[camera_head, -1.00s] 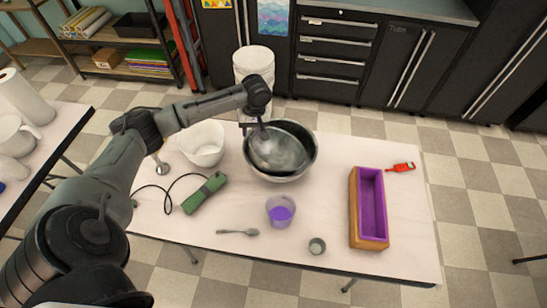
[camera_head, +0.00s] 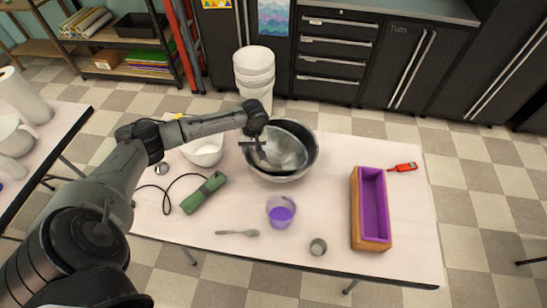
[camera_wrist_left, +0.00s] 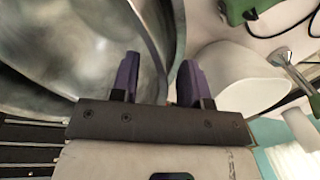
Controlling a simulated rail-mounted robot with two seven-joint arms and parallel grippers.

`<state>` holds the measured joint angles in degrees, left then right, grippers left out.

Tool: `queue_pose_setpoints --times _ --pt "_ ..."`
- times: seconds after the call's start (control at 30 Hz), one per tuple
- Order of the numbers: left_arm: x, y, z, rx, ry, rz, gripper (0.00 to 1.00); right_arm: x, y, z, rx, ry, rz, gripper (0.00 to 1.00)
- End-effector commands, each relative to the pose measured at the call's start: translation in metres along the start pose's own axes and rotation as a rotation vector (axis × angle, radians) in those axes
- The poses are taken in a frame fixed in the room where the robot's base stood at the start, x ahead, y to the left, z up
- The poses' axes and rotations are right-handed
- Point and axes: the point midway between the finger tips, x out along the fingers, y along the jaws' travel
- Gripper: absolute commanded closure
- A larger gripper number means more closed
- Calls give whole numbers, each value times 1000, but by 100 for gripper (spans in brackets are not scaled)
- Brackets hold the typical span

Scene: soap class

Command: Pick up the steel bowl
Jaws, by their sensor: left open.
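The steel bowl (camera_head: 301,170) stands on the table's far side, with a shiny rounded steel surface (camera_head: 286,152) inside it. I cannot tell whether this is a second nested bowl or the bowl's own inner wall. My left gripper (camera_head: 256,148) is open at the bowl's left rim, fingers down. In the left wrist view, the purple fingers of my left gripper (camera_wrist_left: 157,75) are apart, and the curved steel bowl rim (camera_wrist_left: 152,45) passes between them in the picture. Contact cannot be told. My right gripper is not in view.
A white container (camera_head: 205,152) stands just left of the bowl, partly behind my arm. A green tool with a black cord (camera_head: 203,193), a purple-filled cup (camera_head: 281,211), a spoon (camera_head: 238,233), a small metal cup (camera_head: 318,246) and a purple-lined wooden mold (camera_head: 372,205) share the table (camera_head: 330,275).

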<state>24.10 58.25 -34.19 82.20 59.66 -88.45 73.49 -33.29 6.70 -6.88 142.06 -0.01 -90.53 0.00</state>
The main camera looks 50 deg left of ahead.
Motion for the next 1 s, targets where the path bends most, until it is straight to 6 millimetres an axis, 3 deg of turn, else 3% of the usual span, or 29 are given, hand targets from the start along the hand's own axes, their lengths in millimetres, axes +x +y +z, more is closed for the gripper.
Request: queue_pose_setpoints --times 0.27,0.7,1.0 --pt "4 0 0 0 0 0 60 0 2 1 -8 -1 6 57" --pt "3 0 0 0 0 0 100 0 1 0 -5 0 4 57" --pt "3 0 0 0 0 0 100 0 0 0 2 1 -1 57"
